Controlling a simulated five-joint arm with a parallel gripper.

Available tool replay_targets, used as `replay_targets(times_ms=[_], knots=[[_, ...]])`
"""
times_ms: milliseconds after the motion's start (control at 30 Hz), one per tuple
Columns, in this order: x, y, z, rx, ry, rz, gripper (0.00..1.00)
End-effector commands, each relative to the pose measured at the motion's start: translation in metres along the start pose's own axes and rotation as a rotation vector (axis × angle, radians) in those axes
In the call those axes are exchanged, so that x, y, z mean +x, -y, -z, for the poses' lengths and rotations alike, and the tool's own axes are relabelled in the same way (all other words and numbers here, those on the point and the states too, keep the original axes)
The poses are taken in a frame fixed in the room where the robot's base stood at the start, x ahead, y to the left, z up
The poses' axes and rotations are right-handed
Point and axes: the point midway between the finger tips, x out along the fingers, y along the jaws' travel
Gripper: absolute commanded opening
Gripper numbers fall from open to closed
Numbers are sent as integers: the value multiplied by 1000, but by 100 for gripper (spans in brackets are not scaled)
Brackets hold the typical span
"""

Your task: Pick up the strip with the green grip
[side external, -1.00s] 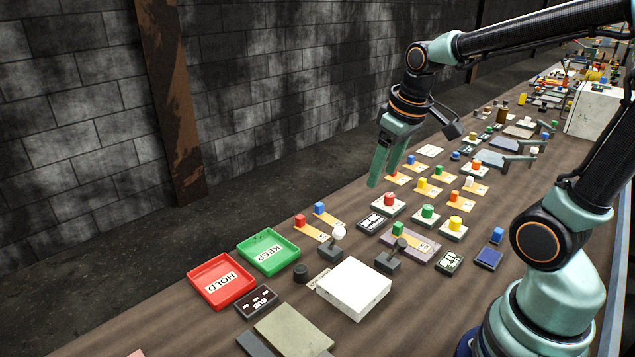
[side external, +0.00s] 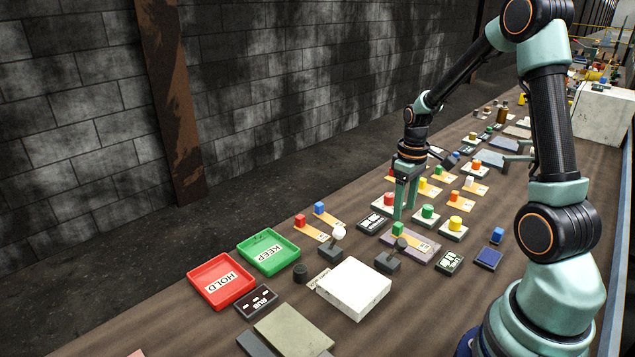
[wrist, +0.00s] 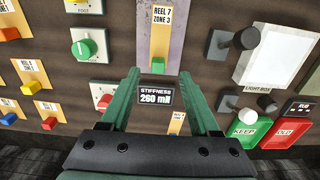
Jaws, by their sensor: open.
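A pale orange strip with a green grip (side external: 398,228) lies on a grey-purple plate (side external: 428,257) in the side view. My gripper (side external: 405,217) points down, open and empty, just behind the plate in the side view. In the wrist view its fingertips (wrist: 160,75) are spread either side of the grip in the picture; their height above it is unclear. Another strip with a green grip (side external: 437,170) lies farther back.
A stiffness display (wrist: 157,97) shows between my fingers. A green knob (side external: 428,211) and a red knob (side external: 389,199) are close by.

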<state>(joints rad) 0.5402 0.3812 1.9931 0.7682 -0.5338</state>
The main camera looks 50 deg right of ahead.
Motion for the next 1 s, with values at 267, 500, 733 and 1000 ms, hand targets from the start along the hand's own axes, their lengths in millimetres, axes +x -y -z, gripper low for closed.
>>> replay_targets(times_ms=[267,500,733,1000], knots=[[21,0,0,0,2,1,62],[54,-2,0,0,2,1,62],[66,-3,0,0,-1,-1,62],[65,-3,0,0,-1,-1,20]])
